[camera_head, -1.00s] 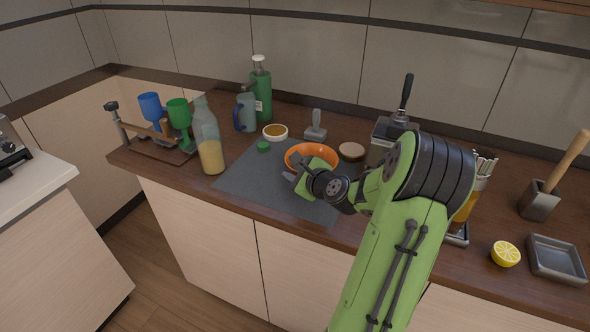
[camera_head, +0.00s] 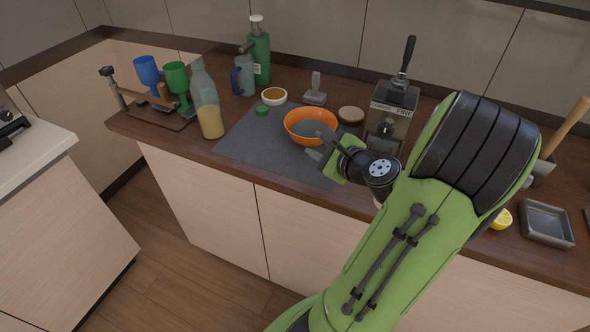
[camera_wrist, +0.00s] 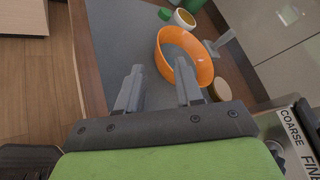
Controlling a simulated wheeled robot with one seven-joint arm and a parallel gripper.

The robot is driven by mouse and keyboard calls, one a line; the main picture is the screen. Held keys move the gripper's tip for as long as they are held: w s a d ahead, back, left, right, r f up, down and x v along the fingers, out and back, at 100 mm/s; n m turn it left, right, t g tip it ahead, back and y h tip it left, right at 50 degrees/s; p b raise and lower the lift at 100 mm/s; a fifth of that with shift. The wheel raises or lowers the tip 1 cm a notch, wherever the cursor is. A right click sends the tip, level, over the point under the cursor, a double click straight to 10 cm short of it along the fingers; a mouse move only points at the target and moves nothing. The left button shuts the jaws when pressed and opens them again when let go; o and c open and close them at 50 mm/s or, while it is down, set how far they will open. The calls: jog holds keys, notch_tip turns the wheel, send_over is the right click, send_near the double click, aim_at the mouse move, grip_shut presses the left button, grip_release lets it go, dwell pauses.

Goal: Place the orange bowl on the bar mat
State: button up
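The orange bowl (camera_head: 311,116) stands upright on the right part of the dark grey bar mat (camera_head: 255,145). In the wrist view the bowl (camera_wrist: 204,66) sits just beyond my fingertips, with its near rim close to them, and the mat (camera_wrist: 117,35) shows bare to its left. My gripper (camera_head: 322,152) is at the mat's front right edge, in front of the bowl. In the wrist view my gripper (camera_wrist: 160,80) is open with nothing between its two fingers, and it appears apart from the bowl.
A lidded jar (camera_head: 350,118) and a grinder (camera_head: 390,110) stand right of the bowl. A bottle (camera_head: 207,105) stands left. The mat's left part is clear.

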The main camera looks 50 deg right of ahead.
jog(key=w+a+f+n+g+y, duration=0.1)
jog(key=w+a+n+g+y, duration=0.15)
jog(key=a+n, duration=0.55)
jog(key=w+a+f+n+g+y, duration=0.1)
jog(key=w+a+n+g+y, duration=0.15)
jog(key=a+n, duration=0.6)
jog(key=s+a+r+n+g+h, duration=0.1)
jog(key=s+a+r+n+g, duration=0.2)
jog(key=s+a+n, duration=0.9)
jog(key=s+r+n, duration=0.2)
jog(key=s, duration=0.1)
jog(key=shift+a+r, duration=0.2)
jog(key=shift+r, duration=0.05)
notch_tip(320, 180, up, 3)
jog(key=p, duration=0.2)
jog(key=shift+f+p, duration=0.1)
jog(key=shift+p, duration=0.25)
